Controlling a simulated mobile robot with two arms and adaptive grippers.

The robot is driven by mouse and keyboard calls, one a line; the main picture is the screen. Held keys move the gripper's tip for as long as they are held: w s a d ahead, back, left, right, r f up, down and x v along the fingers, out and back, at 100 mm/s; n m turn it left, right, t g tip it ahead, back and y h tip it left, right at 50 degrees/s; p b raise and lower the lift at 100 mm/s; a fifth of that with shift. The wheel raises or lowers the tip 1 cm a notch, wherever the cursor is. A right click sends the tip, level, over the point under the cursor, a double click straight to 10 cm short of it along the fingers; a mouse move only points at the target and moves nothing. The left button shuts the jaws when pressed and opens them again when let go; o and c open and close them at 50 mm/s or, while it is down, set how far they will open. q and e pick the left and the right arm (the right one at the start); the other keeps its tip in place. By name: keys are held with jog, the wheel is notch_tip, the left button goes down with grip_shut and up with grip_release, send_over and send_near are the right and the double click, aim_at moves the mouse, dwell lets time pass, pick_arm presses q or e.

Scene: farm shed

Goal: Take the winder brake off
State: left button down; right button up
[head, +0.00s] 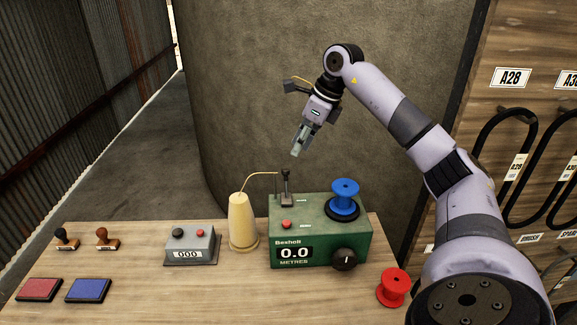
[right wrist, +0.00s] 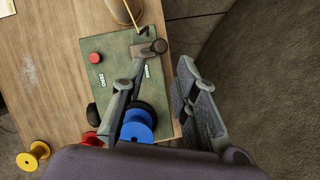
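The green winder (head: 320,238) stands on the bench, its display reading 0.0 metres. A lever with a black knob (head: 286,175) stands upright at its back left; I take it for the brake. A blue spool (head: 344,197) sits on the winder's right side. In the right wrist view the winder top (right wrist: 107,85), the lever knob (right wrist: 159,46) and the blue spool (right wrist: 138,125) show below the gripper. My right gripper (head: 297,147) is open and empty, above the lever and apart from it. In its wrist view the fingers (right wrist: 161,68) stand apart. My left gripper is out of view.
A cream thread cone (head: 242,222) stands left of the winder, its thread running to the lever area. A grey counter box (head: 191,246), stamps and ink pads (head: 88,290) lie further left. A red spool (head: 393,287) stands at front right. A large grey drum is behind.

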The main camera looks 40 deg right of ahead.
aim_at(286, 170)
jog(key=p+x, duration=0.1)
jog(key=x, duration=0.7)
jog(key=shift+w+f, duration=0.2)
jog(key=shift+c, duration=0.4)
grip_shut()
jog(key=shift+r, duration=0.1)
